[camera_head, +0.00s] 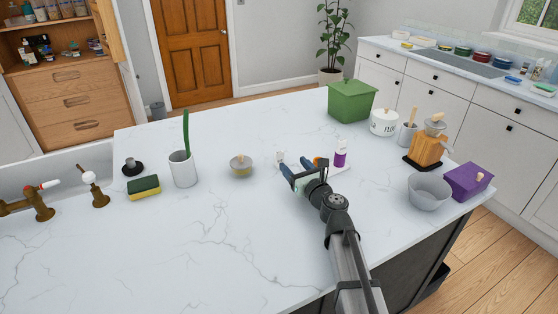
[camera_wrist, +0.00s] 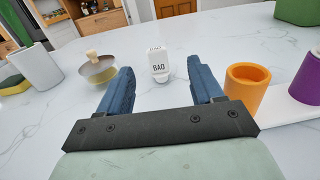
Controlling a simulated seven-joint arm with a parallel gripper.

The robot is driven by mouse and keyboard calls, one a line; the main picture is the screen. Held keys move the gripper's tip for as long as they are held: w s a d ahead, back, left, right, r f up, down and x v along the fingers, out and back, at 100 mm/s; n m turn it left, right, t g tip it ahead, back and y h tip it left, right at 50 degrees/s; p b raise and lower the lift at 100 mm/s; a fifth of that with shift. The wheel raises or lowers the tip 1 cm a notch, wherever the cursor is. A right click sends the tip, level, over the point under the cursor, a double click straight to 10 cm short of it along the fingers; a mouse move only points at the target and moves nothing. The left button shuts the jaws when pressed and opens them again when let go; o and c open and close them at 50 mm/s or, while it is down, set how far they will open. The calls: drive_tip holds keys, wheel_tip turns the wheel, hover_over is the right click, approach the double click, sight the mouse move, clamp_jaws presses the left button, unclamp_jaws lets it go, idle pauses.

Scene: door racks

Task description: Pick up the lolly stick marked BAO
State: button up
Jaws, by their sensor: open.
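The white piece marked BAO (camera_wrist: 159,66) stands upright on the marble counter in the wrist view, its black letters facing me. In the head view a small white shape (camera_head: 280,157) just beyond my gripper seems to be the same piece. My gripper (camera_wrist: 160,80) is open and empty, with its two blue fingers apart. The BAO piece appears in the gap between the fingers, ahead of the tips and apart from them. In the head view my gripper (camera_head: 301,167) is low over the counter. The foot of the piece is small and hard to make out.
An orange cup (camera_wrist: 246,90) and a purple bottle (camera_wrist: 307,78) stand on a white tray (camera_wrist: 277,112) close to the right finger. A lidded bowl (camera_wrist: 99,69) is left of the gripper. A green box (camera_head: 351,101) stands farther back. The left front counter is clear.

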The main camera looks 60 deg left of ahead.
sight(280, 153)
drive_tip(key=a, duration=0.4)
drive_tip(key=shift+a, duration=0.15)
drive_tip(key=shift+s+a+f, duration=0.1)
drive_tip(key=shift+s+a, duration=0.1)
drive_tip(key=shift+a, duration=1.2)
drive_tip(key=shift+s+a+f, duration=0.1)
drive_tip(key=shift+s+a, duration=0.05)
drive_tip(key=shift+a, duration=1.2)
drive_tip(key=shift+c, duration=0.4)
drive_tip(key=c, duration=1)
drive_tip(key=shift+o, duration=0.2)
